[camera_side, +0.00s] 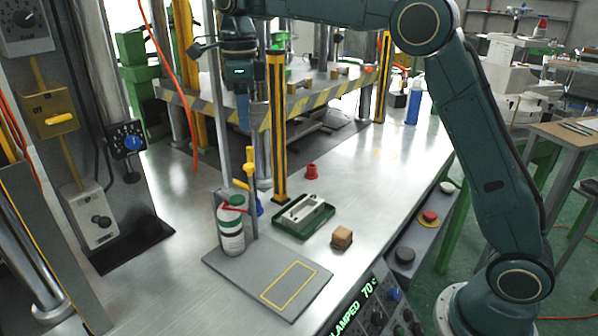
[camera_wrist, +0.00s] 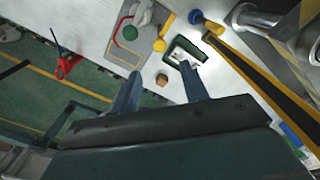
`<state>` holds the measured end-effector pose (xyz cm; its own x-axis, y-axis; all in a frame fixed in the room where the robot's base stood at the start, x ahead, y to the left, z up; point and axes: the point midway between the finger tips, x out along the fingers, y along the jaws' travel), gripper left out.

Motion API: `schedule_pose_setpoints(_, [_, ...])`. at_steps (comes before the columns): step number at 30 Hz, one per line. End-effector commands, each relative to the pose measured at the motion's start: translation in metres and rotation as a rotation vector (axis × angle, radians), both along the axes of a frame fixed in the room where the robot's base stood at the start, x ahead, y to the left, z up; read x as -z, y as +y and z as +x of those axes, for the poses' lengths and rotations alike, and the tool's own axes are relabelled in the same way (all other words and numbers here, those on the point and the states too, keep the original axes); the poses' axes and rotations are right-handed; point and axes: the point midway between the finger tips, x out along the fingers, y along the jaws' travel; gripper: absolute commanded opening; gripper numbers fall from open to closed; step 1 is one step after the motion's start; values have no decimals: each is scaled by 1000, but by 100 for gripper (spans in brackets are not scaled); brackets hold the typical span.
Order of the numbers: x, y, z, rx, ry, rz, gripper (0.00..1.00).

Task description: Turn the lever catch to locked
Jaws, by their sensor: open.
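On the left, a brass-yellow box (camera_side: 48,112) on a grey panel carries a short yellow lever (camera_side: 61,119), lying roughly sideways; I cannot read its marks. I cannot tell for certain which is the lever catch. My gripper (camera_side: 243,125) hangs high beside the striped press table, apart from both levers. In the wrist view, my gripper (camera_wrist: 160,68) is open and empty, its two blue fingers spread.
A green tray with a metal mould (camera_side: 304,213), a wooden block (camera_side: 342,237) and a red cup (camera_side: 311,171) are on the steel table. A yellow-and-black post (camera_side: 278,130) stands close to my gripper. An orange hose (camera_side: 172,80) hangs left. The table's right side is mostly clear.

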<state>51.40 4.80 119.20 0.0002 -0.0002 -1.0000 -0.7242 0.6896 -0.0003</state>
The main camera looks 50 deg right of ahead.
Motion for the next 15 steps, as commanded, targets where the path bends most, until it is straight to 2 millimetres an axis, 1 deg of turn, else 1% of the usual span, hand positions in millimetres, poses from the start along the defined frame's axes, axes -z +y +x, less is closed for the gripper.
schedule_pose_setpoints(1, [7,0,-1,0,4,0,45])
schedule_pose_setpoints(11, [50,0,-1,0,3,0,45])
schedule_pose_setpoints(15, [71,0,-1,0,4,-1,45])
